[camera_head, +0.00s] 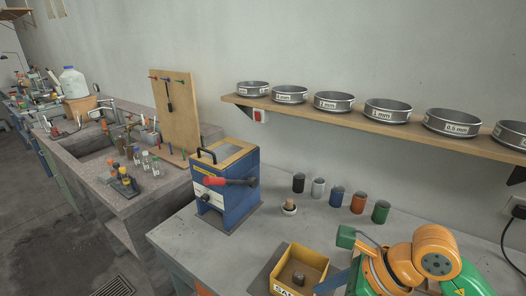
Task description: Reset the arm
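A jointed orange and green arm, which looks like my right arm, comes in at the lower right, over the bench. A green block with a dark cable stands up on it. A blue flat piece at its left end, by the yellow box, may be part of my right gripper (338,280). The fingertips do not show clearly, so I cannot tell whether it is open or shut. My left arm and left gripper are not in view.
A yellow box (277,281) with a dark lump inside lies left of the arm. A blue machine (242,199) with a red-tipped lever stands behind. Several coloured jars (337,196) line the bench's back. A shelf (386,124) of sieves hangs above. Bare bench (200,249) shows front left.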

